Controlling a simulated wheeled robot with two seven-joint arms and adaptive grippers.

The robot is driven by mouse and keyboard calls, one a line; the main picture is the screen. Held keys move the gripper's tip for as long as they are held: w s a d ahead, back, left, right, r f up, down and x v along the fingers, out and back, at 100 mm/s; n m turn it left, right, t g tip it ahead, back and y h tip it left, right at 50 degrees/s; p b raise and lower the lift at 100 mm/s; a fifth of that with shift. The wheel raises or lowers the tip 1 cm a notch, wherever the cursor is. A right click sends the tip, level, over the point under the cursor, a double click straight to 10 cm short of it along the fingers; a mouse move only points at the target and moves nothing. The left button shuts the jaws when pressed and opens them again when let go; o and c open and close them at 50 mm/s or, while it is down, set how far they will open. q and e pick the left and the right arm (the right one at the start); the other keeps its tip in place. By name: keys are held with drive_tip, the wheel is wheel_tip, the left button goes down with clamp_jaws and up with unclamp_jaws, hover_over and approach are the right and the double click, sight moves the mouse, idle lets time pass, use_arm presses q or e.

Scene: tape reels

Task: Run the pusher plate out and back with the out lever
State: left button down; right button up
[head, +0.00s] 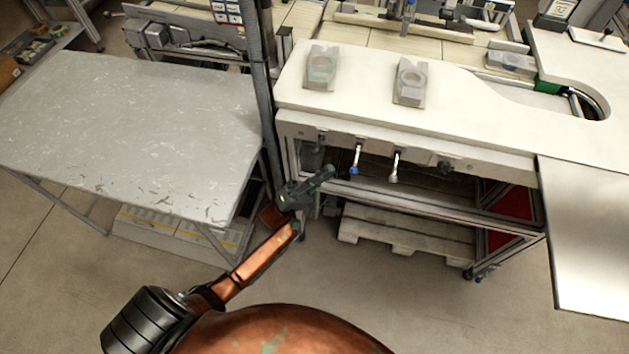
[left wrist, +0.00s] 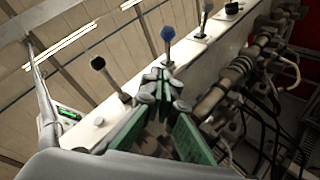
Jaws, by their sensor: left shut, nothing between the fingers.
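Levers stick out from the front edge of the white bench. The blue-knobbed lever (head: 355,160) shows in the head view and also in the left wrist view (left wrist: 167,34). A pale-knobbed lever (head: 394,168) is to its right. A black-knobbed lever (left wrist: 98,63) is left of the blue one in the left wrist view. I cannot tell which is the out lever, nor make out the pusher plate. My left gripper (head: 327,172) is shut and empty, just left of and below the blue-knobbed lever, apparently apart from it. It also shows in the left wrist view (left wrist: 160,80). My right gripper is not in view.
The white bench top (head: 450,122) carries two grey blocks (head: 322,68) (head: 409,83). A grey table (head: 120,125) stands left, with a dark upright post (head: 263,90) between. Hoses and fittings (left wrist: 245,75) run under the bench edge. A pallet (head: 400,232) lies below.

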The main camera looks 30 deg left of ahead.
sight(356, 161)
use_arm(q)
drive_tip(key=d+r, duration=0.1)
drive_tip(key=d, duration=0.1)
drive_tip(key=d+r, duration=0.1)
drive_tip(key=d, duration=0.1)
drive_tip(key=shift+d+r, duration=0.1)
drive_tip(key=shift+r, duration=0.25)
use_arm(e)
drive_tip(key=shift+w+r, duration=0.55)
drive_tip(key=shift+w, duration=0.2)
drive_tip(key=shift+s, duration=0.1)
